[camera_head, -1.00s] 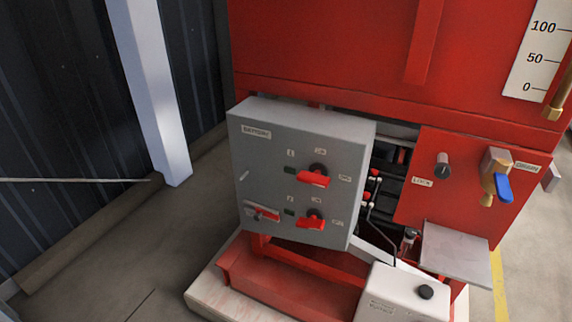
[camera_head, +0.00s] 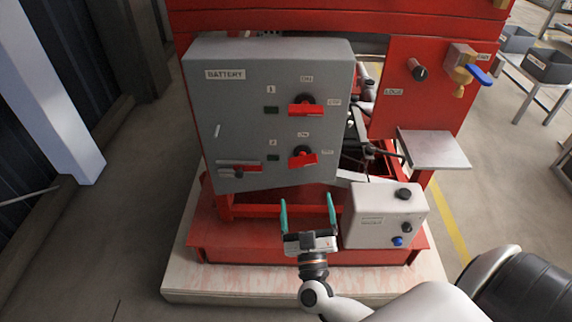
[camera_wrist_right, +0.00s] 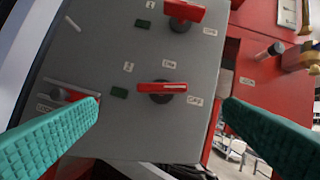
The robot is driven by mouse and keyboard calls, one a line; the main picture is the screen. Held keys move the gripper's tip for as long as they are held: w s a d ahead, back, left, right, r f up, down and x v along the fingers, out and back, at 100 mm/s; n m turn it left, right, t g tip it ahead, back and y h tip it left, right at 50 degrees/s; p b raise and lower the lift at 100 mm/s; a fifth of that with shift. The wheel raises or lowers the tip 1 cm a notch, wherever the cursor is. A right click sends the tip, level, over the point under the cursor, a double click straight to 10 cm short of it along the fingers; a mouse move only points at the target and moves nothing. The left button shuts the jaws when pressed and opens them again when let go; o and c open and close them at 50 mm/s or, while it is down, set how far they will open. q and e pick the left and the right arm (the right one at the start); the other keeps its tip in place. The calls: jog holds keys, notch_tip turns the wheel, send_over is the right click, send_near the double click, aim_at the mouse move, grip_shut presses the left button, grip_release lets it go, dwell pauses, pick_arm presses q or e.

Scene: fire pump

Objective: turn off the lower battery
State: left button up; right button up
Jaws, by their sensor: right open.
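The grey battery box (camera_head: 230,110) stands on the red pump frame, labelled BATTERY. It carries two red rotary switches, an upper one (camera_head: 305,108) and a lower one (camera_head: 303,158). In the right wrist view the lower switch (camera_wrist_right: 162,88) has its red handle lying horizontally, and the upper switch (camera_wrist_right: 184,12) is at the top edge. My right gripper (camera_head: 308,200) is open and empty, its teal fingers pointing up at the box below the lower switch. In the wrist view the lower switch appears between the fingers, apart from them. My left gripper is not in view.
A red-handled latch (camera_head: 238,169) sits at the box's lower left. A white control box (camera_head: 385,215) with knobs is right of my gripper. A grey shelf (camera_head: 435,149) and a blue-handled valve (camera_head: 478,75) are further right. Floor at left is clear.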

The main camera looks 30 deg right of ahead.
aim_at(303, 166)
jog(key=x, duration=1)
jog(key=shift+d+p, duration=0.25)
jog(key=shift+p, duration=0.1)
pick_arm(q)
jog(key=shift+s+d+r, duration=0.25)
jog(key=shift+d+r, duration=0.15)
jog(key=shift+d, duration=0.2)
pick_arm(e)
jog(key=shift+x, duration=0.8)
jog(key=shift+c, duration=0.2)
jog(key=c, duration=0.9)
jog(key=shift+m+h+p, duration=0.4)
jog(key=shift+m+p, duration=0.15)
jog(key=shift+m, duration=0.15)
jog(key=shift+c, duration=0.2)
jog(key=m+g+h+p, duration=0.1)
jog(key=m, duration=0.2)
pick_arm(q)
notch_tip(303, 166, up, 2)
pick_arm(e)
jog(key=shift+f+h, duration=0.1)
jog(key=shift+h, duration=0.2)
